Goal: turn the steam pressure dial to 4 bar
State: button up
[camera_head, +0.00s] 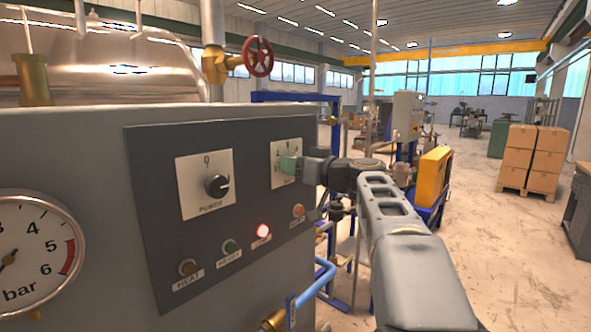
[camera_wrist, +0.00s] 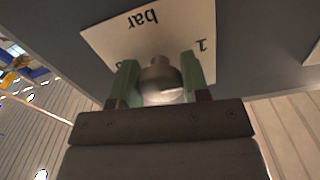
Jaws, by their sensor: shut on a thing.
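The steam pressure dial is a round metallic knob (camera_wrist: 160,80) on a pale plate (camera_wrist: 150,22) marked "bar". The plate appears upside down in the wrist view, with a "1" at its right. In the head view this plate (camera_head: 278,151) is at the right of the dark control panel, largely covered by my gripper (camera_head: 291,165). My gripper (camera_wrist: 160,72) is shut on the knob, with one green finger pad on each side. The knob's pointer and most of the scale are hidden, so I cannot tell its setting.
A second black knob (camera_head: 217,186) sits on a pale plate at the panel's left. A round bar gauge (camera_head: 35,250) is at far left. A blue pipe (camera_head: 318,280) runs below the panel.

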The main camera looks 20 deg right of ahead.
jog(key=m+b, duration=0.1)
jog(key=m, duration=0.1)
jog(key=shift+f+m, duration=0.15)
jog(key=shift+m, duration=0.25)
jog(key=m+b, duration=0.1)
jog(key=m, duration=0.2)
jog(key=shift+m, duration=0.3)
jog(key=m, duration=0.3)
jog(key=shift+m, duration=0.3)
jog(key=m, duration=0.3)
jog(key=shift+r+m, duration=0.2)
jog(key=shift+m, duration=0.2)
jog(key=m+p, duration=0.1)
jog(key=m, duration=0.2)
jog(key=shift+r+m, duration=0.1)
jog(key=shift+m, duration=0.2)
jog(key=m+p, duration=0.2)
jog(key=m, duration=0.1)
jog(key=shift+m, duration=0.3)
jog(key=m+p, duration=0.2)
jog(key=m, duration=0.1)
jog(key=shift+r+m, duration=0.1)
jog(key=shift+m, duration=0.2)
jog(key=shift+m+p, duration=1)
jog(key=shift+m, duration=0.8)
